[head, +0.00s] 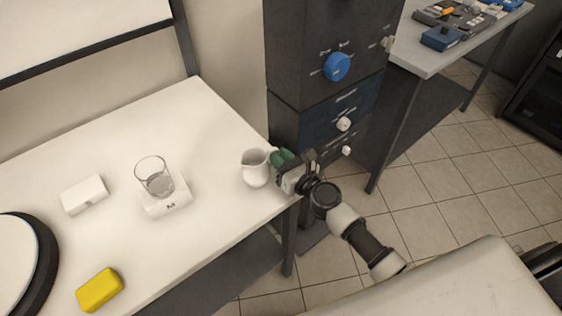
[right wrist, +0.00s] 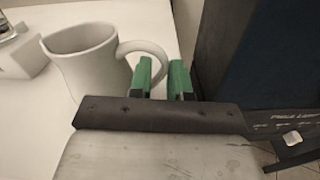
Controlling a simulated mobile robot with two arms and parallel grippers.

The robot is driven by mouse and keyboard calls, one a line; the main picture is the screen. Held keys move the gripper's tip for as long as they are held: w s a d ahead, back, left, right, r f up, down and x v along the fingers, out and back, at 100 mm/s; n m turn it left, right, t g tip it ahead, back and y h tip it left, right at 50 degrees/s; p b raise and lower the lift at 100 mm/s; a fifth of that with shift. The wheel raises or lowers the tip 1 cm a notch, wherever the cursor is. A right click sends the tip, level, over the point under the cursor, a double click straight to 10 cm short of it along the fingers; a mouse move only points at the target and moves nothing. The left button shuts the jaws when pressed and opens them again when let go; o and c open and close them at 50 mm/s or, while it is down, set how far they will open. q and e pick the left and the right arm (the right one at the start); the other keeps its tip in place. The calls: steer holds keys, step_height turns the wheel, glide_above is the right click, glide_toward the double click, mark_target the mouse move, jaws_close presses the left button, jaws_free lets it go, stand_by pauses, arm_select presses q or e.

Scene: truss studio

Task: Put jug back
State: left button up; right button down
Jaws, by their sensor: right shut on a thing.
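The white jug (head: 256,170) is upright at the right edge of the white table (head: 120,130). My right gripper (head: 280,160) comes in from the right, its green fingers at the handle side of the jug. In the right wrist view the jug (right wrist: 88,65) is left of the gripper (right wrist: 164,78), and its curved handle runs between the two green fingers, which are shut on it. The jug's base is hidden in the wrist view, and I cannot tell whether it touches the table. My left gripper is not in view.
A glass (head: 154,178) stands on a white block marked M (head: 168,205), left of the jug. A white box (head: 84,195), a yellow sponge-like block (head: 100,290) and a round dark-rimmed object (head: 45,262) lie further left. A dark cabinet (head: 300,65) rises close behind the gripper.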

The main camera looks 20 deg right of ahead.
steer(key=c, duration=1.5)
jaws_free()
steer(key=shift+f, duration=0.1)
steer(key=o, duration=0.4)
steer(key=shift+o, duration=0.2)
steer(key=shift+r, duration=0.25)
steer(key=b+v, duration=0.2)
steer(key=v, duration=1)
